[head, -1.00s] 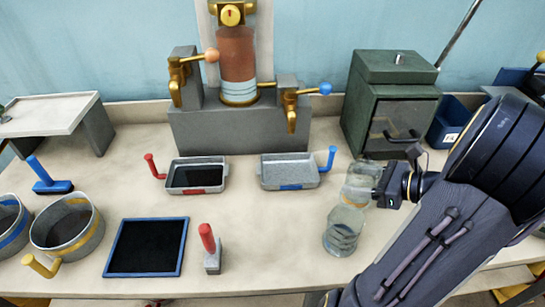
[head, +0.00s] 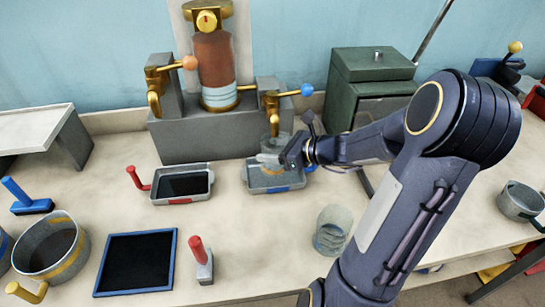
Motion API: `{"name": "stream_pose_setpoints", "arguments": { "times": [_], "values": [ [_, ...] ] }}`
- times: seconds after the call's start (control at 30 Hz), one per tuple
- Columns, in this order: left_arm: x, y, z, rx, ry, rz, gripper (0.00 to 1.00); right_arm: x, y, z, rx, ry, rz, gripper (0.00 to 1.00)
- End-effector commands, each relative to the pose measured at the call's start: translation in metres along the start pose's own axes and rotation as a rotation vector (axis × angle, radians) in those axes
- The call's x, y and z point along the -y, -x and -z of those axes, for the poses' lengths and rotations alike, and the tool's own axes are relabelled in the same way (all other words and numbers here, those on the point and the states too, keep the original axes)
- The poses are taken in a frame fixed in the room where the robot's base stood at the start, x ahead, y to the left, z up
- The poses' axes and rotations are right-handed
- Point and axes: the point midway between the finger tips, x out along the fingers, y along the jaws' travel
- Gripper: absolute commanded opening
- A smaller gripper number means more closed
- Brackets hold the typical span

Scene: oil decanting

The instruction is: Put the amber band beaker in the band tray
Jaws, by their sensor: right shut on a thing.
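My right gripper (head: 284,157) is shut on a clear glass beaker (head: 270,170) and holds it at the blue-handled grey tray (head: 297,185), below the right tap. A faint amber tint shows low on this beaker; I cannot tell whether its base touches the tray floor. A second clear glass beaker (head: 333,228) stands upright on the table, in front of and to the right of that tray. A red-handled grey tray (head: 158,196) with a dark inside sits to the left. No label shows which tray is the band tray. My left gripper is out of view.
The press (head: 205,137) with the right tap (head: 271,103) stands close behind the held beaker. A green cabinet (head: 372,65) is at the back right. A blue-edged black mat (head: 135,262), a red-handled block (head: 202,262) and a yellow-banded pot (head: 72,262) lie front left.

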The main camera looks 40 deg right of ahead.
Motion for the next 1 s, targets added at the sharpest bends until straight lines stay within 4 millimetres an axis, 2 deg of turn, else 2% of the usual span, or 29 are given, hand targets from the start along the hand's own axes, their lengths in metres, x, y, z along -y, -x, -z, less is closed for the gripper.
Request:
{"name": "stream_pose_setpoints", "arguments": {
  "times": [0.07,0.3,0.73,0.77,0.9,1.0],
  "values": [
    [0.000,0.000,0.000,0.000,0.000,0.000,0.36,0.000,-0.004,0.001,0.000,0.000,-0.001,0.30],
    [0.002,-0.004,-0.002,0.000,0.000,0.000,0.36,0.000,-0.015,0.030,-0.001,-0.004,0.000,0.30],
    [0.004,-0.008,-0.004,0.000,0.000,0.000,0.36,0.000,-0.018,0.036,0.000,0.001,0.000,0.30],
    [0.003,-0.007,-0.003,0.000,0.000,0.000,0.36,0.000,-0.017,0.035,0.000,0.001,0.000,0.61],
    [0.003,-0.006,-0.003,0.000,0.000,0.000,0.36,0.000,-0.017,0.034,0.000,0.001,0.000,0.79],
    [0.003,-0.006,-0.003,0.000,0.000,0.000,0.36,0.000,-0.017,0.034,0.000,0.001,0.000,0.79]
  ]
}}
